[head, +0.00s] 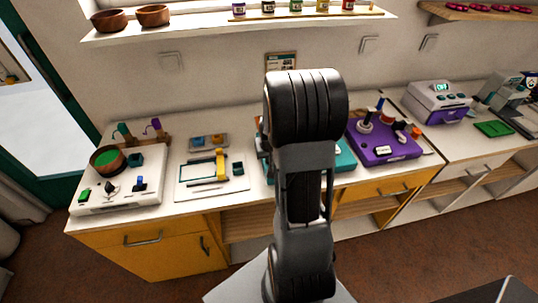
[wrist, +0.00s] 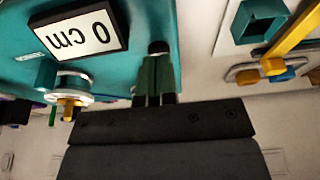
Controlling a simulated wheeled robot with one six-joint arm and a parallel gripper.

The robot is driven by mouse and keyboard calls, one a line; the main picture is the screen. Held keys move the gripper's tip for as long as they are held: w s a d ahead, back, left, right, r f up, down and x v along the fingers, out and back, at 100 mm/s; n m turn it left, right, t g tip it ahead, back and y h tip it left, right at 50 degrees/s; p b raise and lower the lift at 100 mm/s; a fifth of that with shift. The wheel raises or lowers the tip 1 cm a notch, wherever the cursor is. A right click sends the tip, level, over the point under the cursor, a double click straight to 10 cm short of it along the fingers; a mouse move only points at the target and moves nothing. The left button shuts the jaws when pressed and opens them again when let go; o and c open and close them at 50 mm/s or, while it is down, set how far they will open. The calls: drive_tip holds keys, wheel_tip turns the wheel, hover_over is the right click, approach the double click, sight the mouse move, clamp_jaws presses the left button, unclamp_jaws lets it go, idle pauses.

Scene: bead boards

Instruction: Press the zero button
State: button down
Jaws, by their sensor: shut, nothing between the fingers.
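A teal board (wrist: 190,18) fills the upper left of the wrist view, with a white display (wrist: 80,32) reading "0 cm" upside down. In the head view the teal board (head: 345,157) shows only at its edges behind my arm. My gripper (wrist: 157,62) is shut and empty, its dark fingers pointing at the board. A small black round piece (wrist: 158,46) sits right at the fingertips. I cannot tell whether it is the zero button or whether the fingers touch it. My gripper is hidden behind my arm in the head view.
A knob with a brass stem (wrist: 68,100) stands on the teal board, left of my fingers. A purple board (head: 385,150) is to the right and a white board with a yellow bar (head: 212,182) to the left. A shelf (head: 215,28) hangs above.

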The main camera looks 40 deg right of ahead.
drive_tip(key=v, duration=1.2)
drive_tip(key=shift+w+r, duration=0.3)
drive_tip(key=shift+r, duration=0.1)
drive_tip(key=shift+d, duration=0.1)
drive_tip(key=s+a+r+n, duration=0.2)
drive_tip(key=s+a, duration=0.2)
drive_tip(key=a, duration=0.5)
drive_tip(key=s+a+r+n+t+y, duration=0.1)
drive_tip(key=s+a, duration=0.4)
drive_tip(key=a, duration=0.5)
drive_tip(key=shift+r+n, duration=0.75)
drive_tip(key=shift+n, duration=0.35)
drive_tip(key=shift+s, duration=0.1)
